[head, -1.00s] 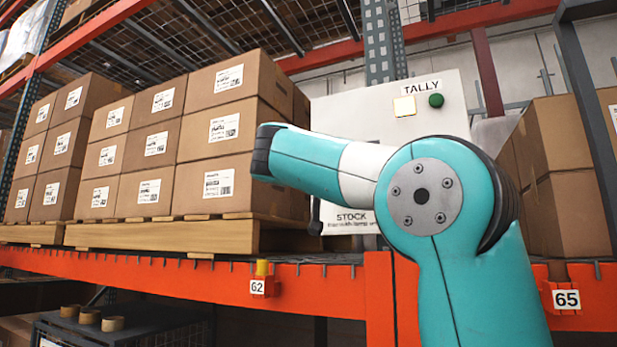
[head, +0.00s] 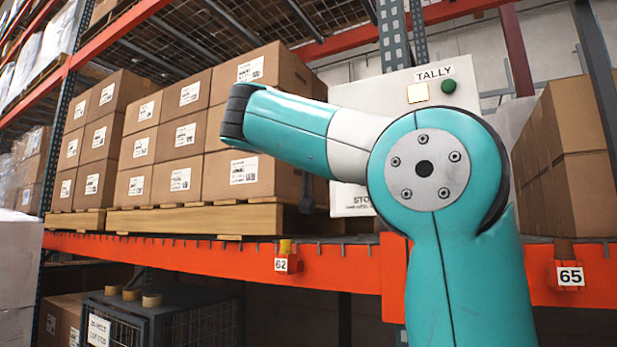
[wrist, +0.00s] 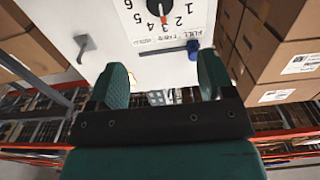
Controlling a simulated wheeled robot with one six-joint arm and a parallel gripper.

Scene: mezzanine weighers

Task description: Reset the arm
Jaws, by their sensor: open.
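My gripper (wrist: 164,82) is open in the wrist view, with two green fingers apart and nothing between them. It faces a white cabinet (wrist: 70,20) with a numbered dial (wrist: 160,12), a red pointer, a blue knob (wrist: 193,46) and a grey lever (wrist: 86,45). In the head view my teal arm is bent, its forearm reaching up and left in front of the white TALLY cabinet (head: 355,95). That cabinet carries a pale lit square (head: 418,92) and a green button (head: 448,86). My gripper does not show in the head view.
Stacked cartons (head: 240,125) stand on a wooden pallet (head: 200,218) on the shelf at left. More cartons (head: 570,150) are at right. The orange shelf beam (head: 220,258) carries tags 62 (head: 281,265) and 65 (head: 570,276). A dark wire cage (head: 215,325) is below.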

